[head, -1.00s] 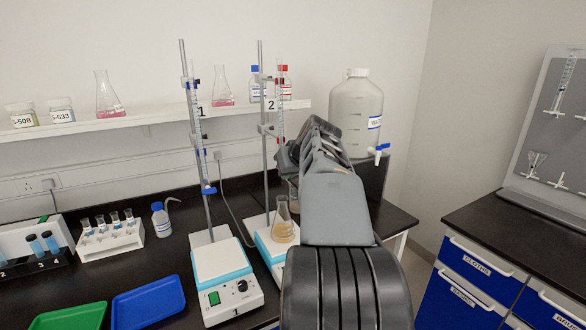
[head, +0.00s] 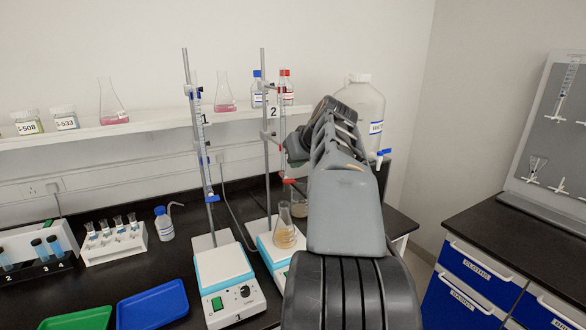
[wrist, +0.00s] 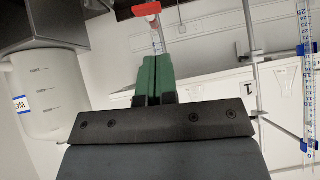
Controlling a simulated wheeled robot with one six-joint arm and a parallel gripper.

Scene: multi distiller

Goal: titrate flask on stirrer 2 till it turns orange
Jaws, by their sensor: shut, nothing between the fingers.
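A conical flask (head: 284,228) with pale amber liquid stands on stirrer 2 (head: 262,250), partly hidden by my arm. Burette 2 (head: 283,125) is clamped on the stand marked 2 above it. Its red stopcock (head: 288,181) shows just left of my arm and also in the wrist view (wrist: 147,9). My gripper (wrist: 155,57) has its green fingers shut together and empty.
Stirrer 1 (head: 226,275) with burette 1 (head: 201,135) stands to the left. A large water carboy (head: 360,100) stands behind my arm. Blue (head: 152,303) and green (head: 75,320) trays, a wash bottle (head: 163,224) and vial racks occupy the bench's left side.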

